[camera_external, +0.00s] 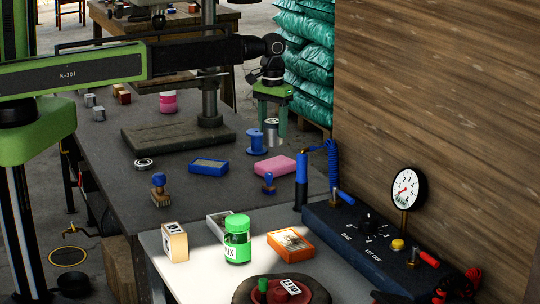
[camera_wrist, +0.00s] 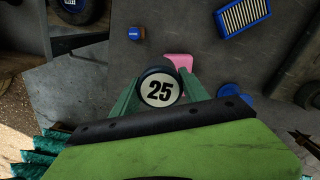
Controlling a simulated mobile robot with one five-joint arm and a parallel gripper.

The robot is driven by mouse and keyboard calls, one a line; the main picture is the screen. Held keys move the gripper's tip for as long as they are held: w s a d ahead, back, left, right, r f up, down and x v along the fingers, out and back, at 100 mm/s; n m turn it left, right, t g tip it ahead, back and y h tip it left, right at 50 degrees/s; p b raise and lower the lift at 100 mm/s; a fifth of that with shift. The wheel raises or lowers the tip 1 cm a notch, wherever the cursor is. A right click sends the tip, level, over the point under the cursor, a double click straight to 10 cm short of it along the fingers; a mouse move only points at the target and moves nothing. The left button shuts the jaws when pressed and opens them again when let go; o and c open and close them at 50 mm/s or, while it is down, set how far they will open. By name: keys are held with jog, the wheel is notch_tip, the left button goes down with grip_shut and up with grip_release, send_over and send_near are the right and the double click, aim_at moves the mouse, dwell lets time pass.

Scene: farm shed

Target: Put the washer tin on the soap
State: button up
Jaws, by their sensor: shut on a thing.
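The washer tin, a small round metal tin (camera_external: 271,127), is held between the fingers of my gripper (camera_external: 271,134). The soap, a pink block (camera_external: 275,165), lies on the dark bench below and nearer the external camera than the tin. In the wrist view the soap (camera_wrist: 179,61) shows just beyond the tin, which partly hides it. The tin is in the air, apart from the soap.
A blue spool (camera_external: 257,141) stands close beside the tin. A press column (camera_external: 210,90) rises behind. A pale table (camera_external: 190,280) with a green jar (camera_external: 237,240) is in front.

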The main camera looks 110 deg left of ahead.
jog(key=a+f+b, duration=0.1)
jog(key=a, duration=0.1)
jog(key=a+f, duration=0.1)
jog(key=a, duration=0.1)
jog(key=s+a+f+b, duration=0.1)
jog(key=a+f, duration=0.1)
jog(key=shift+b, duration=0.35)
jog(key=shift+s+a, duration=0.2)
jog(key=shift+a, duration=0.05)
notch_tip(320, 180, down, 4)
jog(key=b, duration=0.4)
jog(key=shift+f, duration=0.2)
jog(key=shift+r, duration=0.25)
jog(key=shift+f, duration=0.15)
jog(key=o, duration=1.5)
jog(key=shift+c, duration=0.2)
notch_tip(320, 180, up, 12)
jog(key=p, duration=1.2)
